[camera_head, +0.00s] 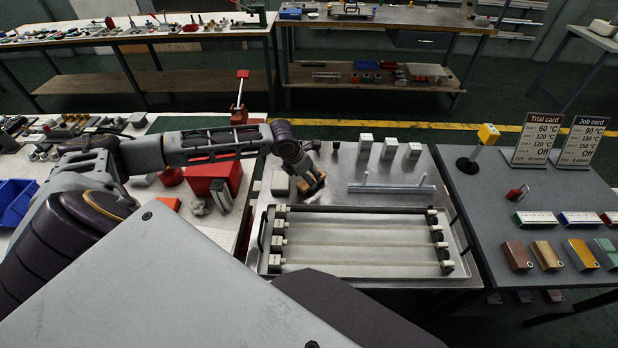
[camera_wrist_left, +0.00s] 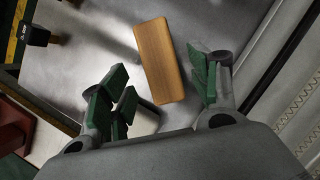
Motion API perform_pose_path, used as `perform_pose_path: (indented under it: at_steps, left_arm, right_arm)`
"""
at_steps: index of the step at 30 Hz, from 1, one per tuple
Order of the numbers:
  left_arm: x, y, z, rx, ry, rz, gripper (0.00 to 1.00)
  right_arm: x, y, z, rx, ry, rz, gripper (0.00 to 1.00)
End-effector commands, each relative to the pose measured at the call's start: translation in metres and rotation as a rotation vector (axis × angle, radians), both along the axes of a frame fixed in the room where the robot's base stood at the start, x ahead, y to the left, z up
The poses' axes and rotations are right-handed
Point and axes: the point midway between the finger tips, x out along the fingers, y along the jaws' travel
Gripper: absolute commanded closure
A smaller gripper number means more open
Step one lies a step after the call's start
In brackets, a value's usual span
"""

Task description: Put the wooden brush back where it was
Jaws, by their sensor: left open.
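The wooden brush shows in the left wrist view as a plain tan wooden block (camera_wrist_left: 160,60) on the grey metal surface. It lies beyond and between the fingertips of my left gripper (camera_wrist_left: 162,88). The fingers, with green pads, are spread apart and do not visibly hold it. In the head view my left gripper (camera_head: 309,183) points down over the back left of the metal table, and a bit of tan wood shows at its tip. I cannot tell any bristles. My right gripper is not in view.
A metal tray (camera_head: 362,213) with white-ended rods fills the table's front. White blocks (camera_head: 390,148) and a long metal bar (camera_head: 391,188) are behind it. A pale block (camera_head: 280,183) stands left of the gripper. A red box (camera_head: 212,178) lies under my left arm.

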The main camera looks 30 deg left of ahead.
Motion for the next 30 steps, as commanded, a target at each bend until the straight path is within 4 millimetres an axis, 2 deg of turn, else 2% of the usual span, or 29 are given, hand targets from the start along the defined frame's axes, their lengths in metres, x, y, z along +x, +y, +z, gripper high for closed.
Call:
perform_pose_path:
  at_steps: [18,30]
  left_arm:
    - [-0.025,0.007,0.064,0.002,0.0,0.001,0.39]
    - [-0.03,0.007,0.075,0.0,0.001,0.0,0.39]
  right_arm:
    - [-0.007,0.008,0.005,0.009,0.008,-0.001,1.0]
    - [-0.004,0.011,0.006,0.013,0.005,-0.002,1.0]
